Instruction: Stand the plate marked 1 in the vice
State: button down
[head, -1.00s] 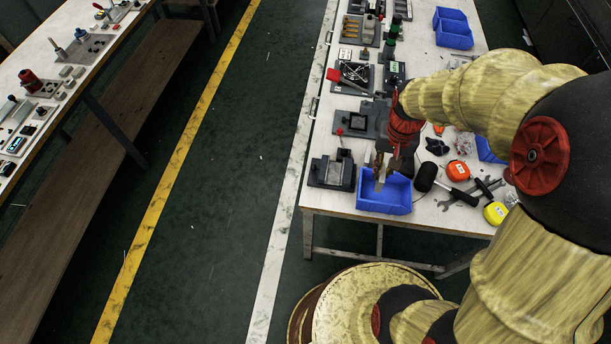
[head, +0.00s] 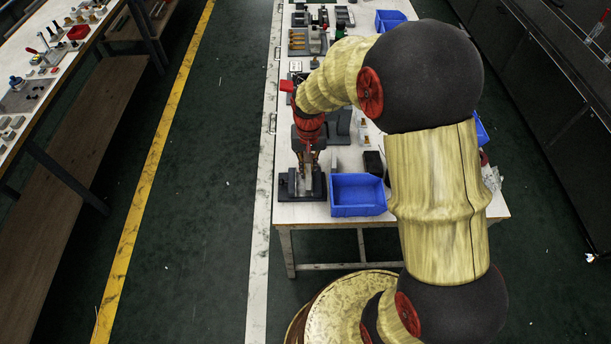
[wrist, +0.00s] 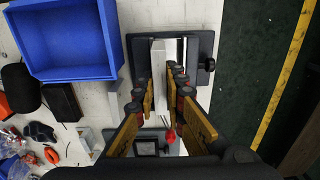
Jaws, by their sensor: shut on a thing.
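My gripper (head: 308,160) is over the dark vice (head: 286,188) at the near left corner of the bench. In the wrist view, the fingers (wrist: 160,88) are shut on a pale plate (wrist: 159,70), seen nearly edge-on as a light strip. The vice (wrist: 205,46) lies directly behind it, with a dark knob at its right side. The plate looks upright and in line with the vice opening. I cannot tell whether it touches the vice floor or jaws. The mark on the plate is not visible.
An empty-looking blue bin (head: 357,208) stands just right of the vice, close to my gripper. Fixtures and tools fill the bench behind. The bench's left edge (head: 264,150) is close to the vice, with open floor beyond.

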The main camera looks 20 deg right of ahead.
jog(key=shift+w+a+f, duration=0.2)
jog(key=shift+w+f, duration=0.05)
jog(key=shift+f, duration=0.15)
jog(key=shift+w+a+f+b, duration=0.1)
jog(key=shift+w+f+b, duration=0.1)
jog(key=shift+f+b, duration=1.1)
jog(key=shift+f+p, duration=0.35)
jog(key=shift+f, duration=0.1)
jog(key=c, duration=1.8)
grip_release()
jog(key=shift+c, duration=0.2)
